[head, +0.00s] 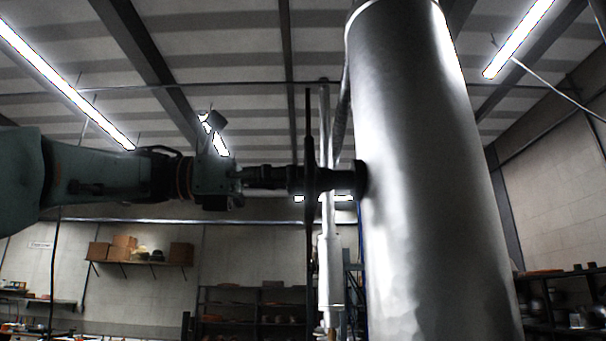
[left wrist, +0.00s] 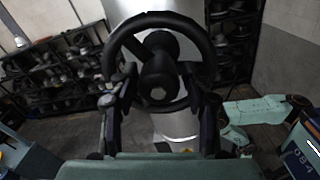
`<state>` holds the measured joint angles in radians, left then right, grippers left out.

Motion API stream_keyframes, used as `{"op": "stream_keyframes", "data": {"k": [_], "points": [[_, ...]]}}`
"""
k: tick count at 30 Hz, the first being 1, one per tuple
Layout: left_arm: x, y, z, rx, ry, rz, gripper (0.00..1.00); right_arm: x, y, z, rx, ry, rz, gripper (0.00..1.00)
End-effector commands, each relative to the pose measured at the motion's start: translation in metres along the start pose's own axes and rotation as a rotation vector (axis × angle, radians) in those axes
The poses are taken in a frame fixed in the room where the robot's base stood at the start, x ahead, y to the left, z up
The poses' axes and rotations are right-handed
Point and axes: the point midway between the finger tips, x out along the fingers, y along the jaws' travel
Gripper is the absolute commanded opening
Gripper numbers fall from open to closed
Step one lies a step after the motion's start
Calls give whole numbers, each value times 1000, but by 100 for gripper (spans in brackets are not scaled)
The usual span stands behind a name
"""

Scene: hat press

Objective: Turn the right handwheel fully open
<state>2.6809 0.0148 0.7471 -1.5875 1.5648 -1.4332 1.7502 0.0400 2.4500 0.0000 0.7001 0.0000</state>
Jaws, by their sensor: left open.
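A dark handwheel (head: 309,125) stands edge-on in the head view, on a short stem from the side of a large metal cylinder (head: 425,180). In the left wrist view the handwheel (left wrist: 160,17) faces me, with a black ring rim and a thick round hub in the middle. My left gripper (head: 290,178) is level with the hub, just left of the wheel. In the left wrist view its open fingers (left wrist: 158,85) stand on either side of the hub, overlapping the lower rim. I cannot tell whether they touch it. My right gripper is not in view.
A thin vertical pipe (head: 326,220) runs behind the wheel. A wall shelf with boxes (head: 125,245) and dark racks (head: 255,305) stand at the back. More loaded shelves (left wrist: 60,75) show at the left in the wrist view. The air below my left arm looks clear.

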Motion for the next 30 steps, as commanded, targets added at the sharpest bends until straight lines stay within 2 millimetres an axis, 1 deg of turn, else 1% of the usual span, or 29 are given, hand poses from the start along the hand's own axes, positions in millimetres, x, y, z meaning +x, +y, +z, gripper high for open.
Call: {"op": "stream_keyframes", "data": {"k": [1,5,13,27,28,30], "points": [[5,0,1,-1,0,-1,48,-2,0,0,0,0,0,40],[11,0,0,0,0,0,48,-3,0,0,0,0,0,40],[13,0,0,-1,0,0,48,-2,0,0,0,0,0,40],[12,0,0,0,-1,0,8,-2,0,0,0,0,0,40],[12,0,0,0,-1,0,7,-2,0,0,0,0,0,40],[12,0,0,-1,-1,0,7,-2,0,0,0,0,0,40]]}}
